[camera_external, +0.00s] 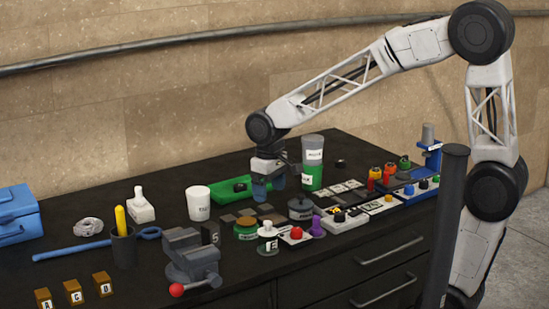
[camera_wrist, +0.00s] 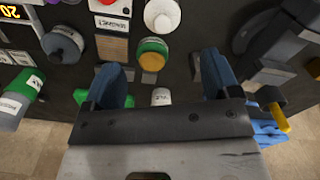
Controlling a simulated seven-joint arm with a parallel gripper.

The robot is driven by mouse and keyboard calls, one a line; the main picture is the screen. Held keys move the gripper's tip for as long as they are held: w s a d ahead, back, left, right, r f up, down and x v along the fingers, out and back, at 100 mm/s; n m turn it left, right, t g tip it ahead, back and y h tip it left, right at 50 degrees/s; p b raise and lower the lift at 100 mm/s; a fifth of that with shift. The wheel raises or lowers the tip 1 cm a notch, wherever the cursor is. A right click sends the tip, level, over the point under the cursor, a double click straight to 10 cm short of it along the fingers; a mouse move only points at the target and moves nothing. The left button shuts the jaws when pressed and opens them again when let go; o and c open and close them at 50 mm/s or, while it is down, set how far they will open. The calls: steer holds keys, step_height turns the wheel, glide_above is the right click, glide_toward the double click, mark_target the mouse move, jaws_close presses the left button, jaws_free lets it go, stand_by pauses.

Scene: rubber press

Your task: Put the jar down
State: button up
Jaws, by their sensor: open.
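A green jar with an orange-yellow lid (camera_external: 246,229) stands upright on the black bench, left of centre. In the wrist view the jar (camera_wrist: 152,53) shows from above, between and beyond my fingertips, with nothing gripping it. A dark grey lidded pot (camera_external: 300,208) stands to its right; it also shows at upper left in the wrist view (camera_wrist: 62,44). My gripper (camera_external: 268,186) points down above the bench, behind the green jar. In the wrist view its blue fingers (camera_wrist: 163,75) are wide apart, with no object held between them.

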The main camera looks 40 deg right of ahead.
steer(key=s+d+r+m+t, duration=0.1)
steer(key=s+d+r+m, duration=0.1)
steer(key=s+d, duration=0.8)
steer(key=s+d+r+m+t, duration=0.1)
steer(key=s+d+r+m, duration=0.1)
steer(key=s+d, duration=0.8)
steer(key=shift+s+d+r+m+t, duration=0.15)
steer(key=shift+s+d+m+t, duration=0.15)
steer(key=shift+s, duration=0.35)
